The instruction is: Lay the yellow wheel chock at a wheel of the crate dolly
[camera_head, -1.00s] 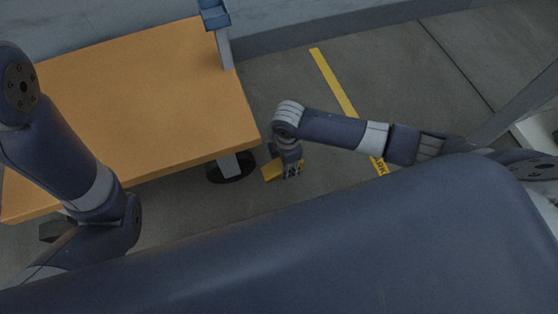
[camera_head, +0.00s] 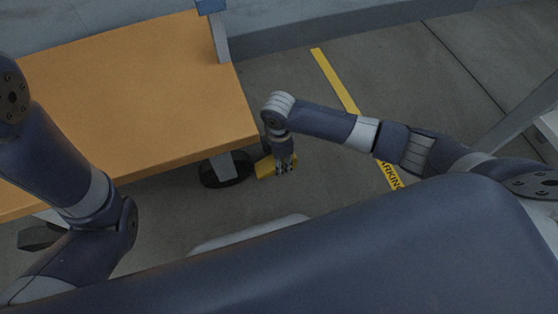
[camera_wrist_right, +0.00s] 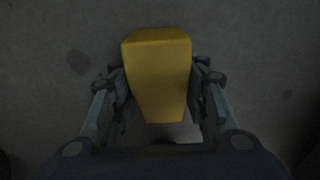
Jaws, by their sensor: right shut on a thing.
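The crate dolly shows as a flat orange deck (camera_head: 130,100) in the head view. A dark wheel (camera_head: 226,170) sits under its near right corner. The yellow wheel chock (camera_head: 264,167) is just right of that wheel, with little or no gap; I cannot tell whether they touch. My right gripper (camera_head: 284,167) points down at the chock's right side. In the right wrist view the chock (camera_wrist_right: 158,78) sits between the two fingers of my right gripper (camera_wrist_right: 160,85), which is shut on it. Whether the chock rests on the floor is unclear.
A grey post (camera_head: 221,40) with a blue part on top (camera_head: 210,6) stands at the deck's far right corner. A yellow floor line (camera_head: 334,80) runs right of the dolly. The grey floor (camera_head: 430,85) beyond it is clear. A low wall (camera_head: 300,30) is behind.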

